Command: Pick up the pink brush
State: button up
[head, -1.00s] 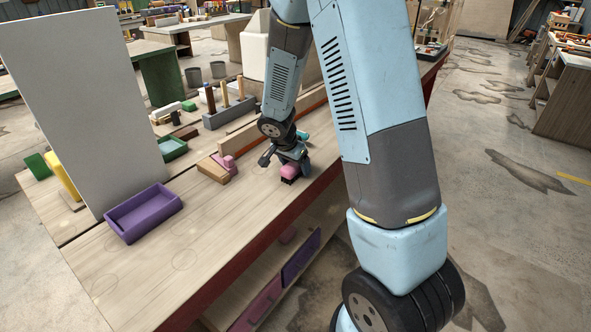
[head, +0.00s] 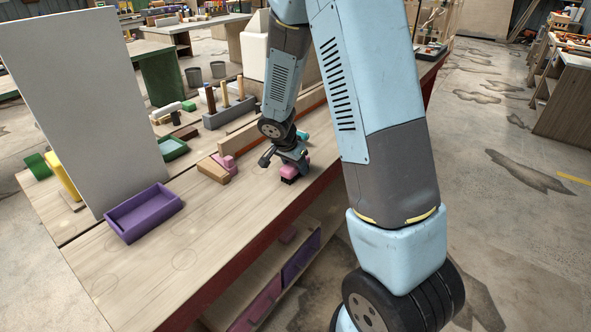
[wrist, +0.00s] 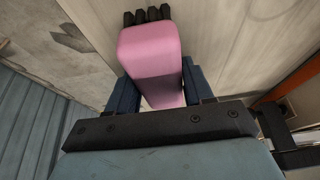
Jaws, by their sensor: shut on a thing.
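The pink brush (head: 290,171) has a rounded pink body with dark bristles at one end. It is at the bench's front edge side in the head view, under my gripper (head: 281,162). In the wrist view the pink brush (wrist: 150,52) lies between the two dark blue fingers of my gripper (wrist: 156,88), which are shut on it. Its black bristles show at the top of that view. I cannot tell whether the bristles touch the bench top.
A purple tray (head: 144,212) stands at the left of the bench (head: 215,225). A wooden block with a pink piece (head: 217,168) lies left of my gripper. A grey rack with upright handles (head: 229,112) and a tall pale panel (head: 80,110) stand farther back.

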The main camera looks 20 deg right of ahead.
jog(key=shift+c, duration=0.6)
jog(key=shift+r, duration=0.2)
jog(key=r, duration=0.4)
jog(key=shift+s+d, duration=0.1)
jog(key=shift+s, duration=0.15)
jog(key=s+d+r, duration=0.4)
jog(key=s+r, duration=0.5)
jog(key=s, duration=0.4)
